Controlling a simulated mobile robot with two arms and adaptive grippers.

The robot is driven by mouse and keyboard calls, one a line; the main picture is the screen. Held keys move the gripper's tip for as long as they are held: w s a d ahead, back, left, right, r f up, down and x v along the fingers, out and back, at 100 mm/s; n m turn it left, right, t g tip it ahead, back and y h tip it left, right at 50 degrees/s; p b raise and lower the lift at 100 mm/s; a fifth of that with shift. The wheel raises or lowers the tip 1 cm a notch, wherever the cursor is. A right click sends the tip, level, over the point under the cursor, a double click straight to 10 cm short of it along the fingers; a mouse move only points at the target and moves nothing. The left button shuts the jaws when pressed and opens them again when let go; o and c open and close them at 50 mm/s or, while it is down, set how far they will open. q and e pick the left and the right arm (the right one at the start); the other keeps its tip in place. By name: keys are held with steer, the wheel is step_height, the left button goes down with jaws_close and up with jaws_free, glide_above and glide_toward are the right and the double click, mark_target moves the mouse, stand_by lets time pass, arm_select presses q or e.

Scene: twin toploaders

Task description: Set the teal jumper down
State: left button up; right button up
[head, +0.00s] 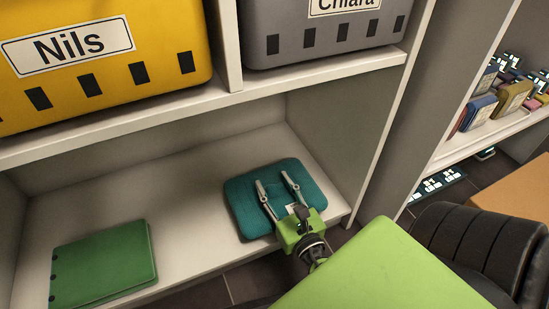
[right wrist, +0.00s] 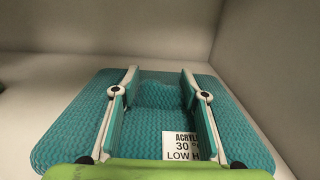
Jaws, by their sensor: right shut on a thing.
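The teal jumper (head: 240,206) is a folded, knitted bundle at the right end of the lower shelf (head: 190,212). It appears to rest on the shelf or just above it; the exact gap cannot be told. My right gripper (head: 276,180) is over the jumper, its two fingers shut on the knit. In the right wrist view the jumper (right wrist: 70,125) spreads wide on both sides of the fingers (right wrist: 160,82), with cloth pinched up between them. A white care label (right wrist: 180,145) reading "ACRYL 30 LOW H" shows near the palm. My left gripper is not in view.
A green folder (head: 105,265) lies on the lower shelf at left. Above stand a yellow bin labelled Nils (head: 170,35) and a grey bin labelled Chiara (head: 325,45). An upright side panel (head: 375,130) bounds the compartment at right. Bare shelf lies between folder and jumper.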

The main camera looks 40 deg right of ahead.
step_height(320, 180, down, 3)
steer(key=shift+r+b, duration=0.15)
steer(key=shift+b, duration=0.65)
steer(key=shift+r, duration=0.1)
steer(key=o, duration=1.4)
steer(key=shift+c, duration=0.2)
